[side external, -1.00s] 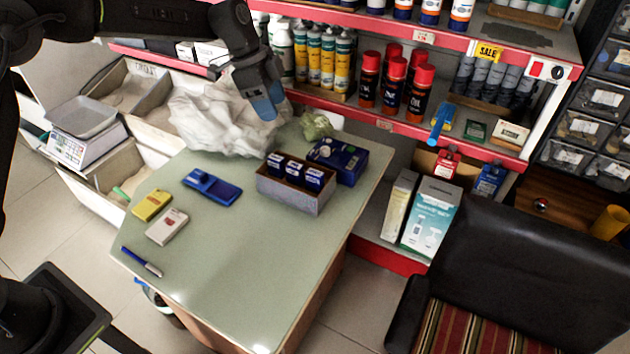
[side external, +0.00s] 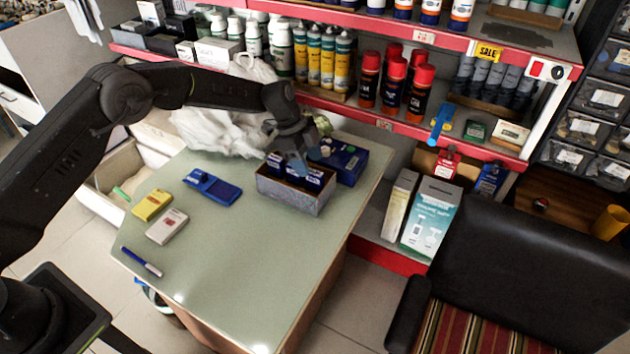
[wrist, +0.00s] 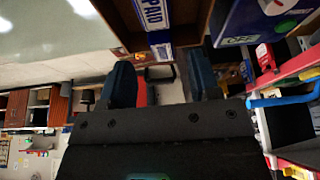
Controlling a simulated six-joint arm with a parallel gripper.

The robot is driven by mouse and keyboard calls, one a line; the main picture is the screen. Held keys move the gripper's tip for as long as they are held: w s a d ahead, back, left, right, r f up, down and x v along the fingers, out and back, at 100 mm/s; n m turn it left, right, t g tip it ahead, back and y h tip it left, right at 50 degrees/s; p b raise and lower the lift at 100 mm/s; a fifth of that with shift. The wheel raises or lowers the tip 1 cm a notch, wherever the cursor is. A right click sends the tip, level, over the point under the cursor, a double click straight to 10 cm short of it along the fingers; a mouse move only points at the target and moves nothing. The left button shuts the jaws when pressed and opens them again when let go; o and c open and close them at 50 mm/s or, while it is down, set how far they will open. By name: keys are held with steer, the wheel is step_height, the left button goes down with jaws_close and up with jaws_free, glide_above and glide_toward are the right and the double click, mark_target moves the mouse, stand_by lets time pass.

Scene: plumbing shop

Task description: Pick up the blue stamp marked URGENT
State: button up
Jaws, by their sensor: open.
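Several dark blue stamps with white labels stand in an open cardboard box (side external: 290,196) on the table. In the side view, three show: a left one (side external: 274,161), a middle one and a right one (side external: 317,176). Their labels are too small to read there. In the wrist view, one stamp label (wrist: 153,14) reads PAID; I cannot read URGENT anywhere. My gripper (side external: 297,164) points down over the box and partly hides the middle stamp. In the wrist view, my gripper (wrist: 161,75) is open, with nothing clearly held between its fingers.
A dark blue carton (side external: 343,163) stands right behind the box. A blue ink pad (side external: 212,188), yellow box (side external: 152,204), white box (side external: 167,226) and pen (side external: 141,262) lie on the left. A crumpled white bag (side external: 215,133) is behind. The table front is clear.

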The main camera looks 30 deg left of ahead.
mark_target(313, 172)
steer(key=shift+x, duration=2.65)
steer(key=shift+w+a, duration=0.1)
steer(key=shift+c, duration=0.3)
steer(key=c, duration=0.9)
